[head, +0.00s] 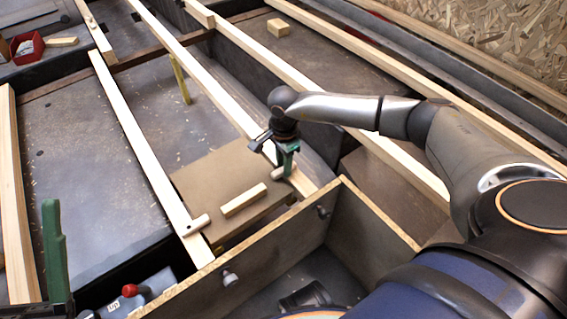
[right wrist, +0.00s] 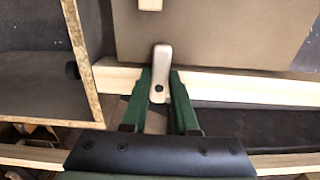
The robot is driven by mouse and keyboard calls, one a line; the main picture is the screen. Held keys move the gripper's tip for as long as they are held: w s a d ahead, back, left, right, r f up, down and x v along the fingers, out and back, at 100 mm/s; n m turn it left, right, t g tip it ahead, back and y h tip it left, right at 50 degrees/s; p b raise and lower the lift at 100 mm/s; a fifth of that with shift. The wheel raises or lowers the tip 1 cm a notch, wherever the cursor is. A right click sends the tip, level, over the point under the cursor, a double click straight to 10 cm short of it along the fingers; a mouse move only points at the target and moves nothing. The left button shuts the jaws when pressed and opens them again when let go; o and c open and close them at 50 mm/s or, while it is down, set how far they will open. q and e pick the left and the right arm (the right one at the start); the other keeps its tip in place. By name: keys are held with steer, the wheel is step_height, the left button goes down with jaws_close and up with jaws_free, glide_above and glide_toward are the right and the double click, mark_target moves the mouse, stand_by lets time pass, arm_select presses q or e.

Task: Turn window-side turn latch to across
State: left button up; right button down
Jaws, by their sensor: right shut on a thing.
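A pale wooden turn latch (head: 283,172) sits on the right-hand beam beside the brown panel (head: 215,178). My right gripper (head: 287,161) points down at it. In the right wrist view, the green fingers (right wrist: 160,95) are shut on the latch (right wrist: 161,65), one on each side. The latch lies across the beam, and its rounded end reaches over the panel. A second latch (head: 195,226) lies across the left beam at the panel's other side. Green fingers of my left gripper (head: 54,250) stand at the lower left edge; their gap cannot be made out.
A loose wooden strip (head: 243,199) lies on the panel. An open wooden box (head: 215,275) with dark knobs stands in front. Pale beams run along both sides. A red bin (head: 27,47) is far left, and a small block (head: 278,28) is at the back.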

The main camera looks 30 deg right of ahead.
steer(key=shift+n, duration=0.4)
steer(key=c, duration=0.7)
jaws_free()
step_height(320, 180, up, 13)
steer(key=p, duration=0.4)
steer(key=shift+f+p, duration=0.2)
steer(key=shift+p, duration=0.1)
